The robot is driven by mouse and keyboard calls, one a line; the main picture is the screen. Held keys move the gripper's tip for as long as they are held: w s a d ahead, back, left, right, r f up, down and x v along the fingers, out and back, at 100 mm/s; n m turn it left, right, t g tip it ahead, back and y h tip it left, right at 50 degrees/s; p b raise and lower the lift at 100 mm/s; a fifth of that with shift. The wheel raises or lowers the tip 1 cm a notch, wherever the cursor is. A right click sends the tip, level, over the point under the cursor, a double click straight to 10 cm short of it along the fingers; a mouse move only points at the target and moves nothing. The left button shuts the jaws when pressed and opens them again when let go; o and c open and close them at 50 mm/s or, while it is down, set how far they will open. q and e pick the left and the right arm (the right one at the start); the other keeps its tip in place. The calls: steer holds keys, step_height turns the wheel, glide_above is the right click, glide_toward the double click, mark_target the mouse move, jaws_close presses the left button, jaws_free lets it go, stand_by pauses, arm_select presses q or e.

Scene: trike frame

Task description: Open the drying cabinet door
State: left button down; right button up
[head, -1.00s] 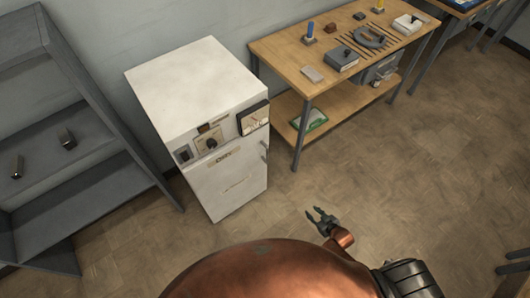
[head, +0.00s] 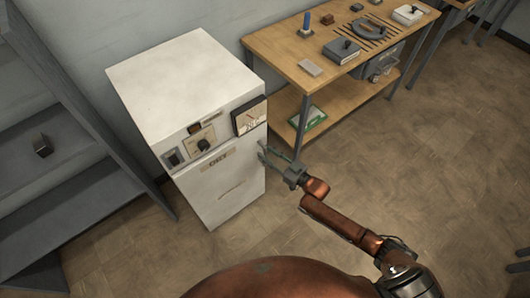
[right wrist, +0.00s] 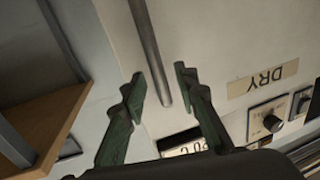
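The drying cabinet (head: 185,85) is a white box with a label reading DRY on its front. Its door (head: 228,192) looks shut. The door's handle is a grey vertical bar, seen in the right wrist view (right wrist: 150,50) and partly hidden by my gripper in the head view. My right gripper (head: 266,157) is open at the front right edge of the cabinet. In the right wrist view its two green fingers (right wrist: 161,74) stand either side of the bar's end, with gaps visible; contact is not clear. My left gripper is out of view.
A control panel with a dial (head: 204,145) and a gauge (head: 250,116) sits above the door. A wooden workbench (head: 290,58) with tools stands to the right. Grey shelving (head: 90,215) stands to the left. The floor in front is clear.

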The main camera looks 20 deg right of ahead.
steer(key=shift+w+a, duration=0.35)
steer(key=shift+w, duration=0.2)
jaws_close()
stand_by(0.4)
